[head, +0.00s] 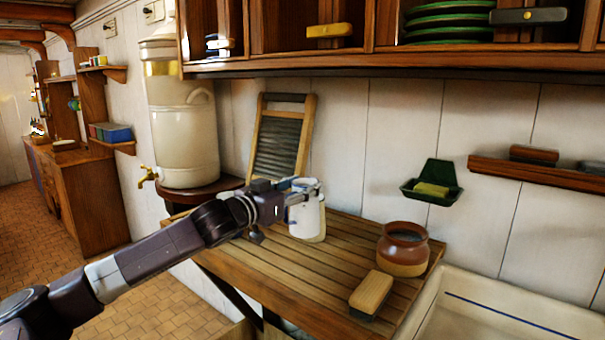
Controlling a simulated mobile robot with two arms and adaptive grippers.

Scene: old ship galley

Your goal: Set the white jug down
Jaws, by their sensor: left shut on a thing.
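The white jug (308,222) is upright at the back left of the slatted wooden draining board (300,272). Its base looks to be at or very near the slats; I cannot tell whether it touches them. My left gripper (300,190) comes in from the left and is shut on the jug near its top. The gripper fingers hide part of the jug's rim. My right gripper is not in view.
A brown clay pot (403,250) and a wooden scrubbing brush (371,294) stand on the right of the board. A washboard (282,140) leans on the wall behind. A white sink (500,315) lies at the right. The board's front middle is clear.

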